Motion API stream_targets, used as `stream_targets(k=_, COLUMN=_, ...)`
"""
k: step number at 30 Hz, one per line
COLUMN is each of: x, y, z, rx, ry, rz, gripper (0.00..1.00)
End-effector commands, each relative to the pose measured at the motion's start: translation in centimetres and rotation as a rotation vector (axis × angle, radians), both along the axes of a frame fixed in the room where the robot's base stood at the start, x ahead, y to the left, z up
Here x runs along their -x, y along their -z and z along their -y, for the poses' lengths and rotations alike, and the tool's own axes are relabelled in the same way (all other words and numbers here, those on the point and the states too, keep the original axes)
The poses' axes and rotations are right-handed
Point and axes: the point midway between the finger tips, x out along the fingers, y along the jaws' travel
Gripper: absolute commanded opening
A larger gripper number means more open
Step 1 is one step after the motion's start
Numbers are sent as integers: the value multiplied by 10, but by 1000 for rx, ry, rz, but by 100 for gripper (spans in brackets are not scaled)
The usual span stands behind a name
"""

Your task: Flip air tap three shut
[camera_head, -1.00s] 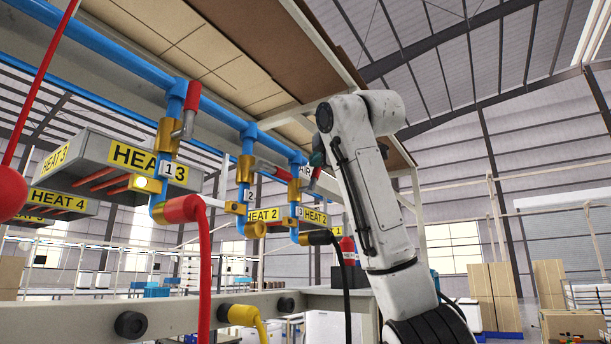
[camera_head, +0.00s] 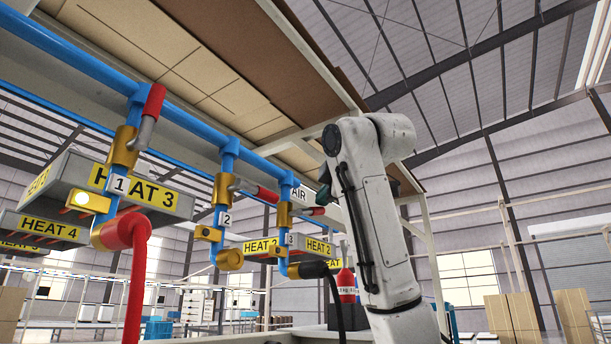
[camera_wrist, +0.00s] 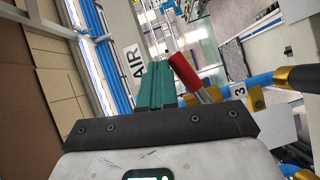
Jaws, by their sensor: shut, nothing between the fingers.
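Air tap three is a brass valve (camera_head: 284,214) on a blue drop pipe, above a white label "3" (camera_head: 291,240). Its red-ended lever (camera_head: 314,211) sticks out to the right, across the pipe. My gripper (camera_head: 324,196) has teal fingers and is just above and beside the lever's end, partly hidden by my arm. In the wrist view the teal fingers (camera_wrist: 155,86) are together and empty. The red lever (camera_wrist: 184,72) lies close to their right side; I cannot tell whether they touch. The label "3" (camera_wrist: 240,91) is further right.
Tap two's brass valve (camera_head: 222,188) has its lever sideways; tap one's red lever (camera_head: 154,100) points up along its pipe. A blue main pipe (camera_head: 190,122) runs above. A red hose (camera_head: 137,265) and black hose (camera_head: 335,290) hang below. A red bottle-like object (camera_head: 346,285) is near my arm.

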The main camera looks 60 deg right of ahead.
Motion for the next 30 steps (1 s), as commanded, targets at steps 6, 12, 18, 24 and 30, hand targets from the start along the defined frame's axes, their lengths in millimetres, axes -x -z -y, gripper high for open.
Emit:
stream_targets(k=6, x=-1, y=6, z=5, rx=-130, ry=0, rz=-1, gripper=0)
stream_targets(k=12, x=0, y=10, z=8, rx=-196, ry=1, rz=-2, gripper=0)
stream_targets(k=18, x=0, y=12, z=9, rx=-221, ry=1, rz=-2, gripper=0)
stream_targets(k=24, x=0, y=12, z=9, rx=-223, ry=1, rz=-2, gripper=0)
stream_targets(k=30, x=0, y=12, z=9, rx=-222, ry=1, rz=-2, gripper=0)
